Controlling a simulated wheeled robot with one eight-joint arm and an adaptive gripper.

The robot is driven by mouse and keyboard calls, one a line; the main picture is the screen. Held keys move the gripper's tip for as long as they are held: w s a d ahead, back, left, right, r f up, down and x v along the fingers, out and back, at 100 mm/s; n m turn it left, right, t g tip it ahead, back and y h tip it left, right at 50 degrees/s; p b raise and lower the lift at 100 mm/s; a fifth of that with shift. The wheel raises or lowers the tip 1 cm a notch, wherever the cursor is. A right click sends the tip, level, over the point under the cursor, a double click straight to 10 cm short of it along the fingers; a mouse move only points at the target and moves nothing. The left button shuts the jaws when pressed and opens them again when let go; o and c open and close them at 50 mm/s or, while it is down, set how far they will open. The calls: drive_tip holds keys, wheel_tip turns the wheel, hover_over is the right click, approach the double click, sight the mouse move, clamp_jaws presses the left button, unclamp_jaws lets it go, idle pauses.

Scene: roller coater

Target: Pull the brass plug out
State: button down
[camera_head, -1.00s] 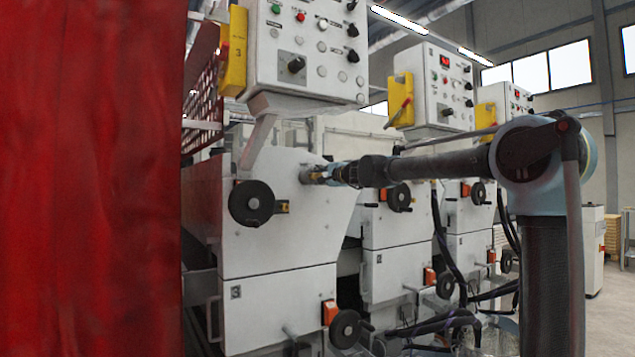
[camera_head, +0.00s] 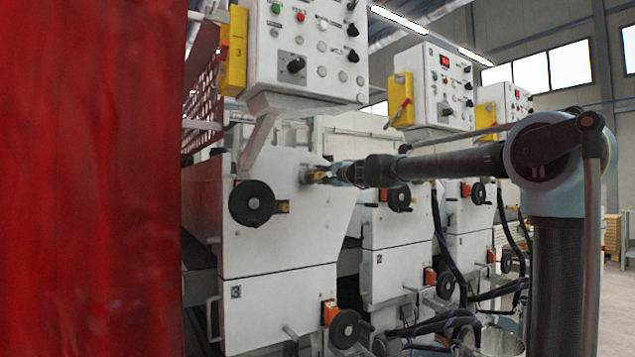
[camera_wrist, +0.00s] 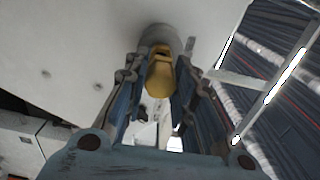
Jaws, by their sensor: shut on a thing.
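The brass plug (camera_wrist: 160,80) shows yellow between the two fingers of my gripper (camera_wrist: 163,95) in the wrist view. Its far end meets a grey round fitting (camera_wrist: 162,38) on the white machine panel; I cannot tell how deep it sits in it. My gripper is shut on the plug, one finger on each side. In the head view my gripper (camera_head: 332,176) is at the upper right of the nearest machine's white front (camera_head: 280,215). The plug (camera_head: 319,175) shows there as a small yellow spot at the fingertips.
A black handwheel (camera_head: 251,203) is on the panel left of my gripper. A control box (camera_head: 305,50) hangs above. More white machines (camera_head: 395,260) stand behind and below my arm. A red curtain (camera_head: 90,180) fills the left side.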

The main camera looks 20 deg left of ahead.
drive_tip(key=shift+v, duration=1.75)
drive_tip(key=shift+v, duration=1.5)
